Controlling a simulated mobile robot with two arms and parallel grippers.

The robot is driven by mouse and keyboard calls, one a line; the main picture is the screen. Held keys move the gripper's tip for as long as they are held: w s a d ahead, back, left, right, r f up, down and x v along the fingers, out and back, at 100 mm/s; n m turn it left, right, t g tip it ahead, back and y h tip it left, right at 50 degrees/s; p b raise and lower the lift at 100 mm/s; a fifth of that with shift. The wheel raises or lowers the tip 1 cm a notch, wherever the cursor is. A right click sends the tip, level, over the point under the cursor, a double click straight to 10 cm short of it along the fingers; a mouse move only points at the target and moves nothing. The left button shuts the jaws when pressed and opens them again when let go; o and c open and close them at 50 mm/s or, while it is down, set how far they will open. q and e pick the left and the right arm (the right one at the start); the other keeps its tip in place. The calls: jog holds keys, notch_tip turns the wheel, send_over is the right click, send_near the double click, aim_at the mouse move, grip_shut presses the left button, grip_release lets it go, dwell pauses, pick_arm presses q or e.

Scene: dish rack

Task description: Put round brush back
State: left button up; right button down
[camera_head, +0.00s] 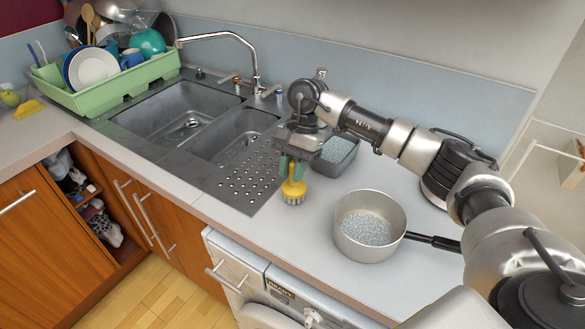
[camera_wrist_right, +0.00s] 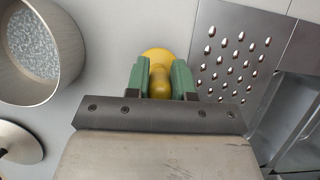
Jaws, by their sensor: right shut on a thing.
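The round brush (camera_head: 293,190) has a yellow body and pale bristles that point down. It is upright at the right edge of the perforated drainboard; whether the bristles touch the counter I cannot tell. My right gripper (camera_head: 290,168) is shut on the brush, with its green fingers on either side of the handle. In the right wrist view the yellow brush (camera_wrist_right: 160,85) shows between the two green fingers (camera_wrist_right: 160,80). My left gripper is not in view.
A saucepan (camera_head: 368,225) with grey granular contents stands to the right. A grey tub (camera_head: 337,155) stands behind my gripper. The double sink (camera_head: 180,110) and perforated drainboard (camera_head: 243,180) are left. A green dish rack (camera_head: 120,85) with dishes is far left. Counter between brush and saucepan is clear.

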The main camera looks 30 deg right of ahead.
aim_at(295, 160)
jog(key=shift+f+b, duration=0.3)
jog(key=shift+b, duration=0.05)
jog(key=c, duration=0.9)
grip_release()
jog(key=c, duration=0.4)
jog(key=shift+r, duration=0.1)
jog(key=shift+p+v, duration=0.55)
jog(key=shift+v, duration=1.7)
